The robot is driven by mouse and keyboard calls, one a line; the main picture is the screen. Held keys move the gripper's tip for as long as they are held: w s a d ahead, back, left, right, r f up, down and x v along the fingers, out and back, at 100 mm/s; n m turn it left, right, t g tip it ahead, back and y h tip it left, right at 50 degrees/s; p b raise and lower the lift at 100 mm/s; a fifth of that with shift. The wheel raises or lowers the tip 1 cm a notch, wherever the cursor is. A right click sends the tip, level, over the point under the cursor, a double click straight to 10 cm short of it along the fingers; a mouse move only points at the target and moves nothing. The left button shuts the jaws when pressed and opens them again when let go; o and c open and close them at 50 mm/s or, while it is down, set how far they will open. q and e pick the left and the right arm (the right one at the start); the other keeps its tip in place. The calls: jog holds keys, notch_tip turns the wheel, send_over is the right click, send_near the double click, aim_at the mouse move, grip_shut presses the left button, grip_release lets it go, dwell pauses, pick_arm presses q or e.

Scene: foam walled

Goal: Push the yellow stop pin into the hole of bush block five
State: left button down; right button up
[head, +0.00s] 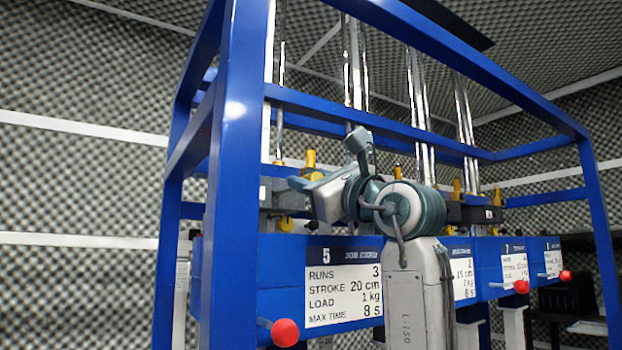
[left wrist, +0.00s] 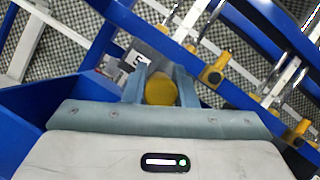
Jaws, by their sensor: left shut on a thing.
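The yellow stop pin (left wrist: 161,91) shows as a round yellow end between the teal fingers of my left gripper (left wrist: 160,78) in the left wrist view. The gripper is shut on it. Bush block five (left wrist: 148,54), dark grey with a white "5" label, lies just beyond the fingers. Its hole and the pin's tip are hidden, so I cannot tell whether the pin is in the hole. In the head view my left gripper (head: 316,192) is in front of the rig above job card five, its fingertips largely hidden. My right gripper is not in view.
A blue frame (head: 228,200) with uprights and cross bars stands close around the gripper. Chrome rods (head: 418,110) rise behind it. Job card five (head: 343,294) and a red knob (head: 285,332) are on the front. Other yellow posts (head: 456,190) stand to the right.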

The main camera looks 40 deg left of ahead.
pick_arm(q)
jog(key=shift+w+a+r, duration=0.25)
jog(key=shift+w+a, duration=0.05)
jog(key=shift+w, duration=0.05)
dwell(0.5)
jog(key=c, duration=1.1)
grip_release()
